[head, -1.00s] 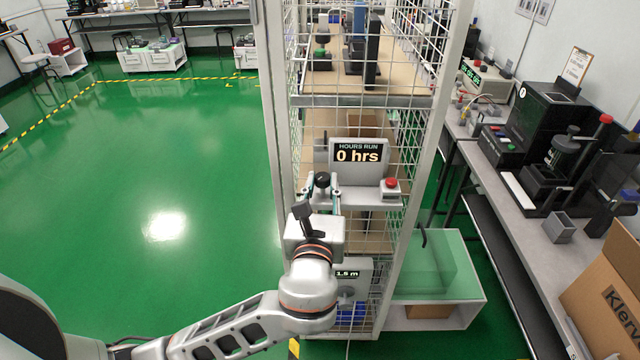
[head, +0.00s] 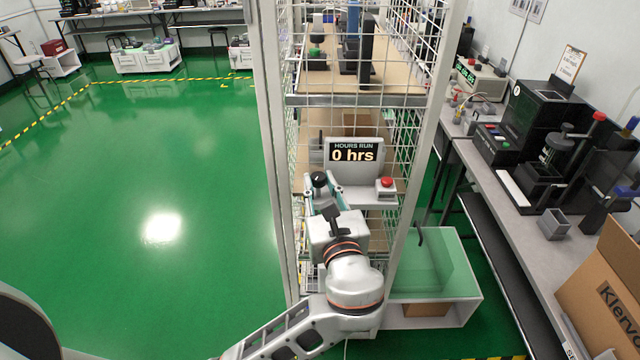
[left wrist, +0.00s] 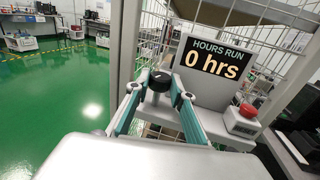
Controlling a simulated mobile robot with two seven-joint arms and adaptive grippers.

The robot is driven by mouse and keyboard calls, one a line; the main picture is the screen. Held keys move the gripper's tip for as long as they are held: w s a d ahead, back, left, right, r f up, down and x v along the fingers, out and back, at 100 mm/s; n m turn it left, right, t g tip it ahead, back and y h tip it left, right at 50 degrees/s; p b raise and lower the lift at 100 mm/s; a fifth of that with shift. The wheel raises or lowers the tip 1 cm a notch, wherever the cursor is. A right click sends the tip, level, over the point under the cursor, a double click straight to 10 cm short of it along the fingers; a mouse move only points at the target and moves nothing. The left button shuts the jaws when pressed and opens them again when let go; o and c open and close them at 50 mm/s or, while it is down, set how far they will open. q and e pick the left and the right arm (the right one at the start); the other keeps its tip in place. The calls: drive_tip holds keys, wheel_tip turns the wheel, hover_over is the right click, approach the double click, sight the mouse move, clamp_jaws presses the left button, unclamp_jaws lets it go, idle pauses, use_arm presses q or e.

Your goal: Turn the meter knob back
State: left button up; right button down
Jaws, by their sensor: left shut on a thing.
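The meter (head: 353,172) is a grey box on the wire-mesh rack. Its display (head: 352,153) reads "HOURS RUN 0 hrs", also in the left wrist view (left wrist: 213,63). The black round knob (head: 319,180) is at the left of the meter's base, and it shows between the fingertips in the left wrist view (left wrist: 159,82). My left gripper (head: 322,191) is shut on the knob, one finger on each side. The knob's lower part is partly hidden by the fingers. My right gripper is not in view.
A red button (head: 386,182) sits on the base right of the display. Rack posts (head: 270,150) and wire mesh stand close around the meter. A bench (head: 520,200) with black equipment runs along the right. Green floor (head: 130,200) is open on the left.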

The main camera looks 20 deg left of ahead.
sight(320, 181)
use_arm(q)
drive_tip(key=o, duration=1.1)
drive_tip(key=shift+o, duration=0.2)
wheel_tip(320, 181, up, 10)
